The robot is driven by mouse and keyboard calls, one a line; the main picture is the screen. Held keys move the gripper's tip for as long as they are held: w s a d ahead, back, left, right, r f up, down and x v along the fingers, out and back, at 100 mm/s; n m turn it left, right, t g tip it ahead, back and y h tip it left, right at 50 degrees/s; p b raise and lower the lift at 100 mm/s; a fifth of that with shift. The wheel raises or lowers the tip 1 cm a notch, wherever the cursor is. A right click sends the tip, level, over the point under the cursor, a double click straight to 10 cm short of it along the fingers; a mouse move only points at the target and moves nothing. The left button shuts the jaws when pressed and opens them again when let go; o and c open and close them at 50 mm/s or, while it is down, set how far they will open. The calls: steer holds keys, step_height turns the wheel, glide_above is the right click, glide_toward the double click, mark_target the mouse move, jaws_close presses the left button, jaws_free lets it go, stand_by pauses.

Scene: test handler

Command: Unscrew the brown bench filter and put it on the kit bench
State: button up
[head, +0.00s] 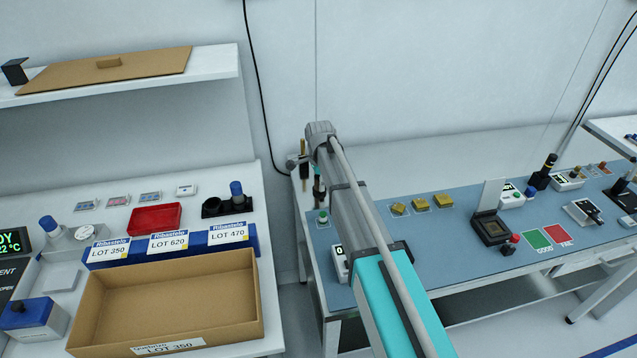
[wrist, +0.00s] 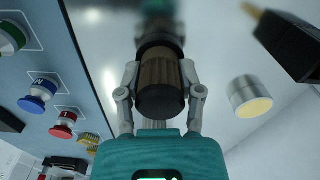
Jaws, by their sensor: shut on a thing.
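In the wrist view, the brown bench filter (wrist: 160,73) is a short brown cylinder with a black end. My gripper (wrist: 162,80) is shut on it, one finger on each side. A blurred dark and teal part lies beyond the filter; I cannot tell whether the filter is still joined to it. In the head view, my arm reaches over the blue-topped bench (head: 450,235) towards its far left corner, and the filter is too small to make out surely. Which bench is the kit bench is not marked; a white bench (head: 268,222) stands at the left.
The white bench holds an open cardboard box (head: 170,290), a red tray (head: 155,218) and blue lot bins (head: 245,238). The blue bench carries gold blocks (head: 443,201), a dark socket (head: 491,229) and buttons. A gap separates the benches. A silver cylinder (wrist: 250,97) is right of my gripper.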

steer(key=n, duration=0.6)
steer(key=shift+s+n, duration=0.2)
steer(key=shift+n, duration=0.2)
steer(key=o, duration=0.8)
steer(key=shift+o, duration=0.2)
steer(key=shift+w, duration=0.1)
steer(key=m, duration=0.5)
steer(key=shift+w+m, duration=0.1)
steer(key=shift+m, duration=0.2)
steer(key=m, duration=0.5)
steer(key=shift+m, duration=0.4)
